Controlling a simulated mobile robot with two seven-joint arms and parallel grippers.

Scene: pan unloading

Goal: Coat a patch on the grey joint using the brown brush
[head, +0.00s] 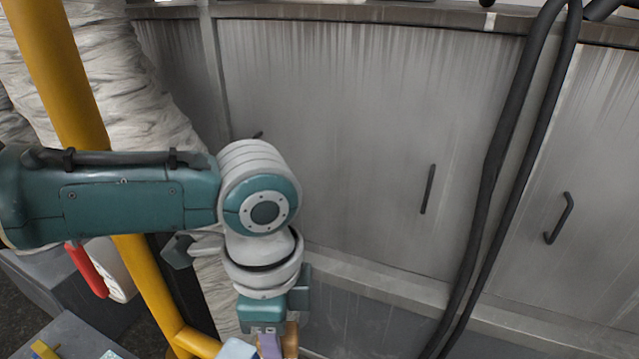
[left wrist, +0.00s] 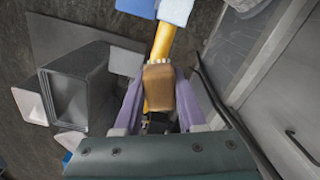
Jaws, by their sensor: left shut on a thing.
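My left gripper (head: 279,348) points down at the bottom edge of the head view, with a purple finger beside a brown piece. In the left wrist view my left gripper (left wrist: 158,98) has its two purple fingers closed on the brown brush (left wrist: 159,86), whose wooden block shows between them. The brush also shows as a small brown part in the head view (head: 291,341). I cannot pick out the grey joint with certainty in either view. My right gripper is not in view.
A yellow post (head: 70,75) stands at the left, near a wrapped whitish pipe (head: 130,75). Grey cabinet doors (head: 350,140) fill the back, with black hoses (head: 500,150) hanging at the right. An open grey box-shaped thing (left wrist: 72,92) is left of the gripper in the left wrist view.

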